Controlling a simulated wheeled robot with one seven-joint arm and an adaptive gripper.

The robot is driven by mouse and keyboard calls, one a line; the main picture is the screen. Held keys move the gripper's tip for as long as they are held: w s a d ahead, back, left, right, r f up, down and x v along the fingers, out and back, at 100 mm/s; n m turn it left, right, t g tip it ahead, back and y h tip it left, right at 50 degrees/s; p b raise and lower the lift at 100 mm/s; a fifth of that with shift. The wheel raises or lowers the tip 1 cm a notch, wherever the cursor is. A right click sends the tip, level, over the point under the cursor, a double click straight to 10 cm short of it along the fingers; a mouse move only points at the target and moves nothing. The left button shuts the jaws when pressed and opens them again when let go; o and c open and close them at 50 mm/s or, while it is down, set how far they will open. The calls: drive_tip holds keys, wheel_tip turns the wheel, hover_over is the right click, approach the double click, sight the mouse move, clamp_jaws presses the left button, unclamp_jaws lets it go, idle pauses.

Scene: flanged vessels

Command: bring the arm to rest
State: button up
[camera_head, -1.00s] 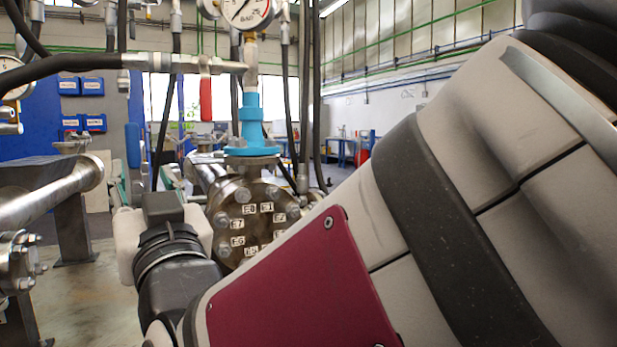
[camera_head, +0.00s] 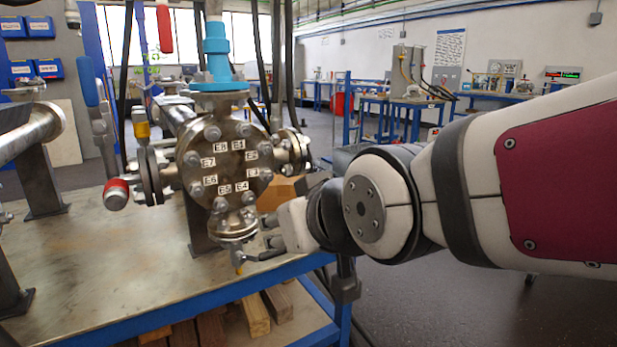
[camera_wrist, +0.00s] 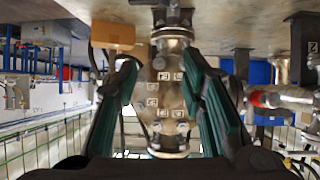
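My gripper (camera_head: 258,248) is at the lower right of the flanged vessel (camera_head: 222,160) in the head view. Its dark fingers overlap the small lower flange, and I cannot tell whether they touch it. In the wrist view my gripper (camera_wrist: 160,62) has its two green-padded fingers spread wide. A metal flanged body (camera_wrist: 165,100) with small label plates shows between and beyond them, and nothing appears held. My arm (camera_head: 440,195) reaches in from the right, roughly level.
The vessel stands on a metal-topped table (camera_head: 110,260) with a blue edge. Wooden blocks (camera_head: 255,315) lie below. Red-handled valve (camera_head: 117,193) and hoses are at left. Open floor (camera_head: 440,310) lies below my arm, with workbenches (camera_head: 400,100) behind.

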drive_tip(key=s+d+f+m+g+h, duration=0.2)
drive_tip(key=s+d+f+g, duration=0.1)
drive_tip(key=s+d, duration=0.35)
drive_tip(key=s+d+f+m+g+h, duration=0.2)
drive_tip(key=s+d+f, duration=0.25)
drive_tip(key=d, duration=0.35)
drive_tip(key=s+d+f+m+g+h, duration=0.1)
drive_tip(key=s+d+g, duration=0.2)
drive_tip(key=s, duration=0.4)
drive_tip(key=s+d+f+m+g, duration=0.15)
drive_tip(key=s+d, duration=0.25)
drive_tip(key=s, duration=0.4)
wheel_tip(320, 180, up, 36)
drive_tip(key=t+p, duration=0.3)
drive_tip(key=p, duration=3)
drive_tip(key=shift+d+f+n, duration=0.25)
drive_tip(key=shift+n, duration=0.1)
drive_tip(key=shift+s+a, duration=0.1)
drive_tip(key=shift+a, duration=0.05)
